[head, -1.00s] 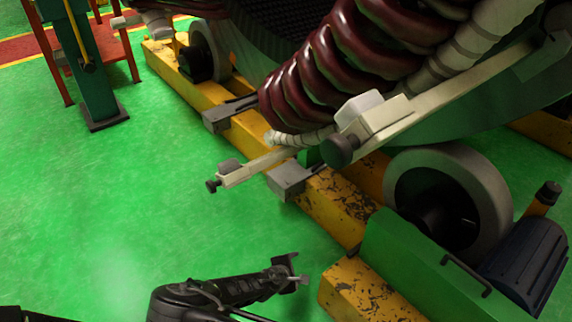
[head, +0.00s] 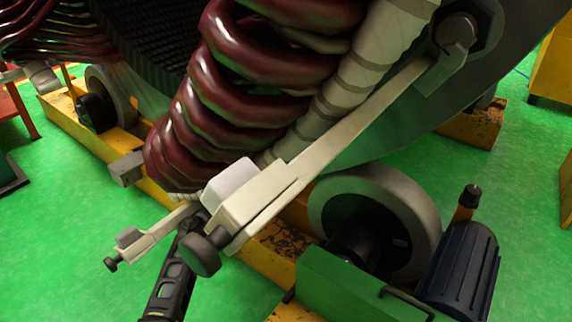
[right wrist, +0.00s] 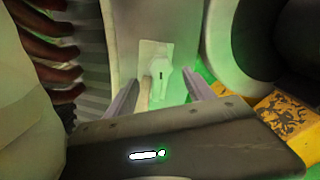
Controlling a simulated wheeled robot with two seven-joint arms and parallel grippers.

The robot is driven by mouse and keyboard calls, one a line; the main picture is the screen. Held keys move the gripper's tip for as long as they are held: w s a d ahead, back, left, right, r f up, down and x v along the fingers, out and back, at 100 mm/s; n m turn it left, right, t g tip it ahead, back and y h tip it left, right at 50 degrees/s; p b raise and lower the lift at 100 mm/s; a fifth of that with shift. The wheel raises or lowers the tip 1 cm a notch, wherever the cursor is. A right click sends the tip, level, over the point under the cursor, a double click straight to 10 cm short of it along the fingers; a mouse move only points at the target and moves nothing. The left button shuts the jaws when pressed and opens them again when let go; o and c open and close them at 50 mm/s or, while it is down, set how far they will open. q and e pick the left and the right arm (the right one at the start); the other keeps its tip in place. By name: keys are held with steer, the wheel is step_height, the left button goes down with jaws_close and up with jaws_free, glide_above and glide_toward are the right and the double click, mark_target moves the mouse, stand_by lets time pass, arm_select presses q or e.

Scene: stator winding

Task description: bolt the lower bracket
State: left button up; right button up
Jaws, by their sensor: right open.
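A long cream bracket bar (head: 330,138) runs down from the upper right in the head view. It ends in a thick cream block (head: 250,192) with a dark round knob (head: 203,256). A smaller cream bracket (head: 155,232) with a dark knob lies lower left. I cannot tell which is the lower bracket. My right arm rises from the bottom of the head view, and its gripper is hidden behind the block. In the right wrist view my right gripper (right wrist: 163,80) is open, its fingers either side of a cream plate (right wrist: 155,58) with a dark-slotted pale fitting (right wrist: 161,74).
Dark red coils (head: 235,75) and pale wrapped tubing crowd the space above the brackets. A grey wheel (head: 375,215), a green housing (head: 340,290) and a dark blue motor (head: 457,270) stand at the right. The yellow beam (head: 270,255) runs underneath.

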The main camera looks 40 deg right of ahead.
steer(key=b+x, duration=0.2)
steer(key=x, duration=0.5)
steer(key=shift+w+d+f+b, duration=0.1)
steer(key=shift+w+d+b, duration=0.05)
steer(key=shift+d+b, duration=0.2)
jaws_close()
stand_by(0.6)
